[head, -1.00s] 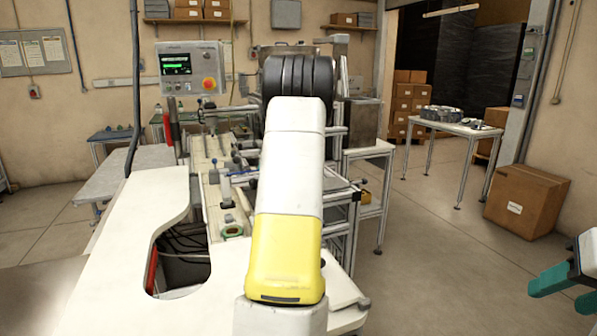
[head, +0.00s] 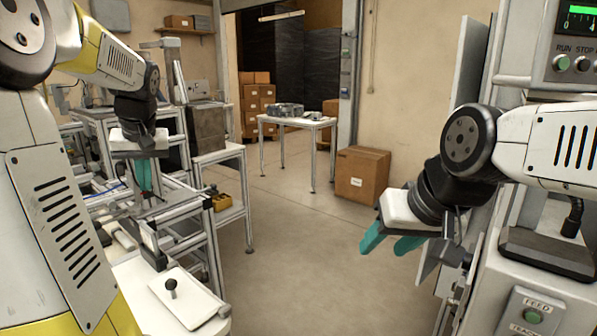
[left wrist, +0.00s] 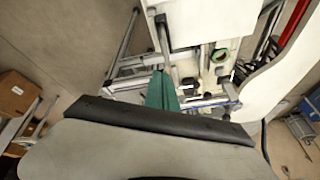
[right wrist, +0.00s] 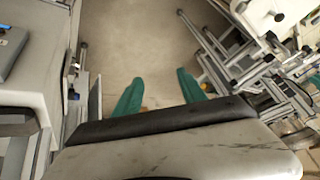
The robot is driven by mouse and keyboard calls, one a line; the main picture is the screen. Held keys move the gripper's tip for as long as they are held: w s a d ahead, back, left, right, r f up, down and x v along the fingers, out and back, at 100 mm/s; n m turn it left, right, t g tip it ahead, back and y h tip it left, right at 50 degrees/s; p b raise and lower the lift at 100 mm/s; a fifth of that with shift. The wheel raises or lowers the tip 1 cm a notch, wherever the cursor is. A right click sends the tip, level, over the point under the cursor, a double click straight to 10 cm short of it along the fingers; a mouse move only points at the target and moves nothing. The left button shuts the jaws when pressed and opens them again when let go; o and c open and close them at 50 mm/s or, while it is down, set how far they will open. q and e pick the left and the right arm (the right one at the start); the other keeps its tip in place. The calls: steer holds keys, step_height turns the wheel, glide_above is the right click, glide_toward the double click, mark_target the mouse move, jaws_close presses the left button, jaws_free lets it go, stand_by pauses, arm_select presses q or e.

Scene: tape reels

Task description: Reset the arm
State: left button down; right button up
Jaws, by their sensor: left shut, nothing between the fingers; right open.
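My left gripper (head: 145,176) shows at the left of the head view, pointing down with its teal fingers together and nothing between them. It hangs above the metal frame of the workstation. In the left wrist view its teal fingers (left wrist: 162,92) are closed, with the white machine top beyond them. My right gripper (head: 388,240) shows at the right of the head view, with its teal fingers apart and pointing down to the left. In the right wrist view its two fingers (right wrist: 160,92) are spread over bare floor, with nothing between them.
A white panel with a black knob (head: 170,288) is below my left arm. A grey cabinet with a control panel (head: 533,315) stands close to my right arm. A cardboard box (head: 362,175) and a table (head: 297,122) are farther back. The floor between is clear.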

arm_select(q)
steer(key=s+d+f+m+t+h, duration=0.1)
steer(key=s+d+m+h, duration=0.1)
steer(key=s+d, duration=0.7)
steer(key=s+d+f+m+t+h, duration=0.1)
steer(key=s+d+f+m+h, duration=0.1)
steer(key=s+d, duration=0.7)
steer(key=d+m+h, duration=0.1)
steer(key=d, duration=0.3)
steer(key=shift+s+f+m+t, duration=0.25)
steer(key=shift+s+m+t, duration=0.05)
steer(key=shift+s+t, duration=0.1)
